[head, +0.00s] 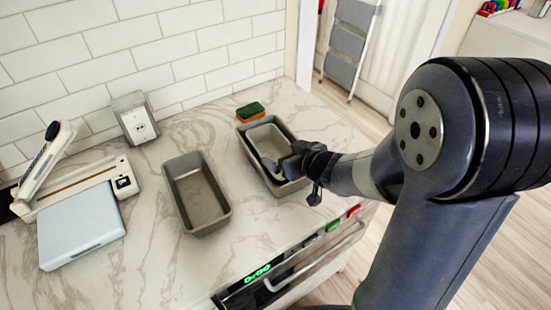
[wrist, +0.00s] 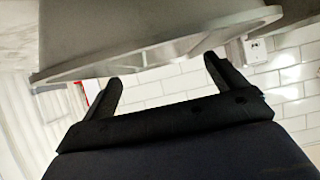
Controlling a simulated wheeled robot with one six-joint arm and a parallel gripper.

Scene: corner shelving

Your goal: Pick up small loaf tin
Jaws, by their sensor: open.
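Two grey loaf tins stand on the marble counter in the head view, one in the middle (head: 182,182) and one to its right (head: 263,134). They look close in size, and I cannot tell surely which is the small loaf tin. My gripper (head: 277,166) is over the right-hand tin, near its right long side, and hides part of its inside and rim. In the wrist view my gripper (wrist: 162,70) is open, its two fingers apart. A grey tin wall with a flared rim (wrist: 150,58) lies just past the fingertips. Whether they touch it is unclear.
A green and orange sponge (head: 250,111) lies behind the right-hand tin, near the tiled wall. A socket box (head: 134,117), a paper trimmer (head: 80,185) and a pale flat box (head: 80,236) are on the left. Counter between trimmer and middle tin is clear.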

